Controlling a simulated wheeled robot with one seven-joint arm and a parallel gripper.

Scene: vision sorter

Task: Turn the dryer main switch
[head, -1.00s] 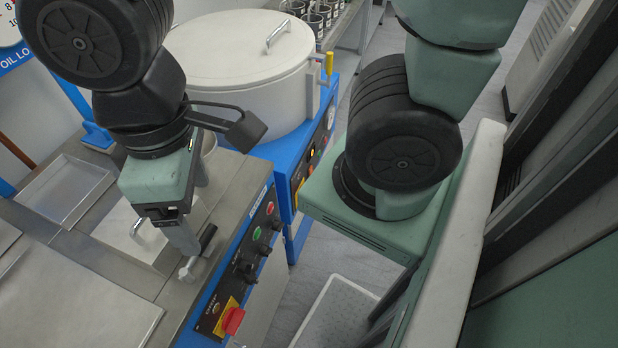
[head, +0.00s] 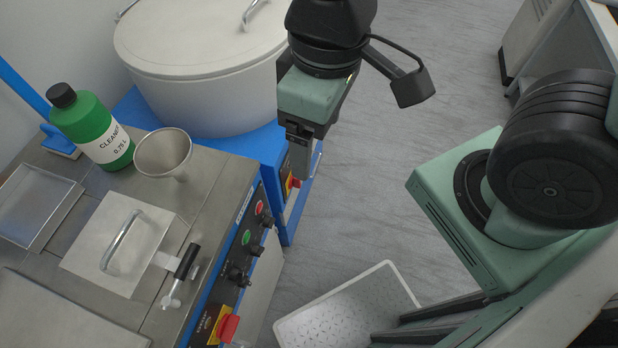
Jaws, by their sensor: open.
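My gripper (head: 303,168) hangs down at the upper middle of the head view, in front of the blue-framed machine with the large white lidded drum (head: 200,60). It is open, with no object seen in it. Just beside and behind its fingers, part of a red and yellow switch (head: 293,183) shows on the blue front panel of the drum machine; it looks like the dryer's main switch. The fingers hide much of that panel, and I cannot tell whether they touch the switch or which way it is turned.
A nearer steel bench unit has a control panel with buttons, a dark knob (head: 237,277) and another red and yellow switch (head: 226,326). A green cleaner bottle (head: 92,125) and a funnel (head: 165,155) stand on it.

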